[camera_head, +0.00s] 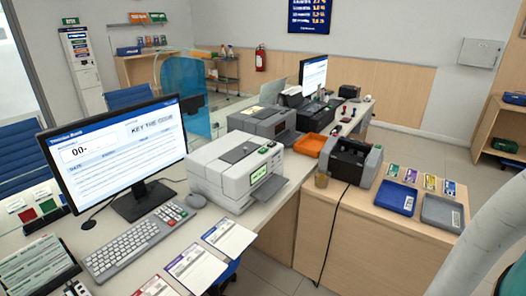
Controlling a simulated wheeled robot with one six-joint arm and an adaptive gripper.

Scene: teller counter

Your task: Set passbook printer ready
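A white and grey printer (222,181) stands on the counter to the right of the monitor. It has a dark panel on top, small buttons and a lit green display on its right front. A darker grey printer-like machine (262,122) stands farther back along the counter. I cannot tell from labels which one is the passbook printer. The monitor (115,150) shows a form with "00-" and "KEY THE CODE". My gripper is not in view; a pale arm link of mine shows at the right edge.
A banknote-counter-like machine (350,160), blue tray (396,197), grey tray (442,213) and small coloured packs stand on the right cabinet. An orange tray (309,145) sits behind. Printed cards (229,236) line the front counter edge. A cable hangs down the cabinet front. Floor at right is clear.

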